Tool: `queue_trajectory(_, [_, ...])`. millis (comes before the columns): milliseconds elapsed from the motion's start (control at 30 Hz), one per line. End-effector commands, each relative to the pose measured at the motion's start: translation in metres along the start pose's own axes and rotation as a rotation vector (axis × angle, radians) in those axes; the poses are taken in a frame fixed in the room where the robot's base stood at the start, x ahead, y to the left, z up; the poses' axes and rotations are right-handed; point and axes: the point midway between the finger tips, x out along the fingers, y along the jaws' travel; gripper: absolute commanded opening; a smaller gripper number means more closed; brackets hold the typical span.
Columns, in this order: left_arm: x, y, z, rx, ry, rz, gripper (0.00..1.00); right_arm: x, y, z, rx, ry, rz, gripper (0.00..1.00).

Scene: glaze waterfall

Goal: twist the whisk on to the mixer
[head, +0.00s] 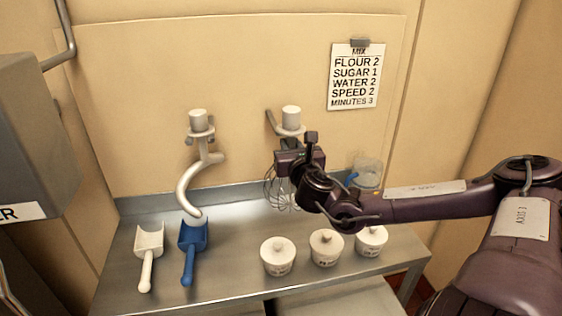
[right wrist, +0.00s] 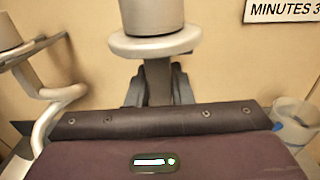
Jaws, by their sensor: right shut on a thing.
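The whisk (head: 283,195) hangs upright at a wall holder, its wire cage low and its pale round hub (head: 291,117) on top. My right gripper (head: 287,163) is shut on the whisk's shaft below the hub. In the right wrist view the hub (right wrist: 150,18) and shaft (right wrist: 158,78) rise just beyond my gripper's body, which hides the wires. Whether the whisk still rests on its holder is hard to tell. A grey machine (head: 35,135), perhaps the mixer, is cut off at the left edge; its label ends in "ER". My left gripper is not in view.
A dough hook (head: 190,180) hangs left of the whisk. A clear jug (head: 367,170) is behind my right arm. A recipe sheet (head: 355,77) hangs above.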

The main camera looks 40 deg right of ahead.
Motion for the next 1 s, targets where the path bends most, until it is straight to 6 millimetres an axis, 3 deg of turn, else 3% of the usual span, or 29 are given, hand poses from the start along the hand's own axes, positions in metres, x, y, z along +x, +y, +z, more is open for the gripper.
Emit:
queue_trajectory(100, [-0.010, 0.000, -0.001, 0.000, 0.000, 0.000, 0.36, -0.007, -0.001, 0.005, 0.001, -0.001, -0.001, 0.00])
queue_trajectory(567, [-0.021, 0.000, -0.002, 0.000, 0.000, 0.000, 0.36, -0.033, 0.000, 0.004, 0.001, -0.002, 0.000, 0.00])
queue_trajectory(1000, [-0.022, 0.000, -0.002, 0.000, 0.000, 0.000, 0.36, -0.058, 0.000, 0.003, 0.002, -0.002, 0.000, 0.00])
